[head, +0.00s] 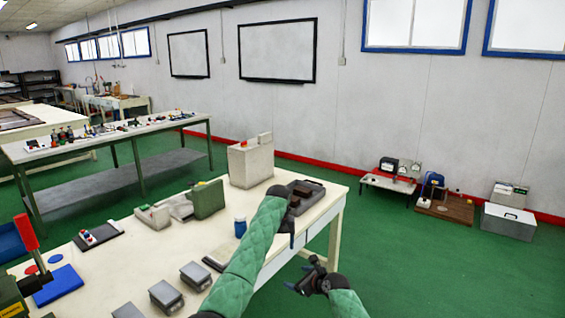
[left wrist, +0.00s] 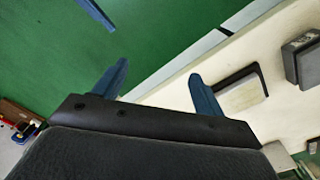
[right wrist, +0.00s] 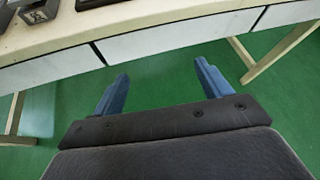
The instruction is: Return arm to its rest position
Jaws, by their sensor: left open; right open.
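My left arm reaches across the workbench (head: 325,205) in the head view, in a green quilted sleeve. Its gripper (head: 291,238) hangs at the bench's right edge, partly hidden by the arm. In the left wrist view the two blue fingers (left wrist: 158,82) are wide apart with nothing between them, over the bench edge and green floor. My right gripper (head: 308,278) is lower, beside the bench over the floor. In the right wrist view its blue fingers (right wrist: 161,80) are apart and empty, with the bench's drawer fronts (right wrist: 180,40) beyond. Neither gripper touches an object.
A dark metal block (head: 306,190), a beige machine (head: 251,163), a blue bottle (head: 240,227) and grey boxes (head: 166,296) stand on the bench. Open green floor (head: 430,270) lies right of the bench.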

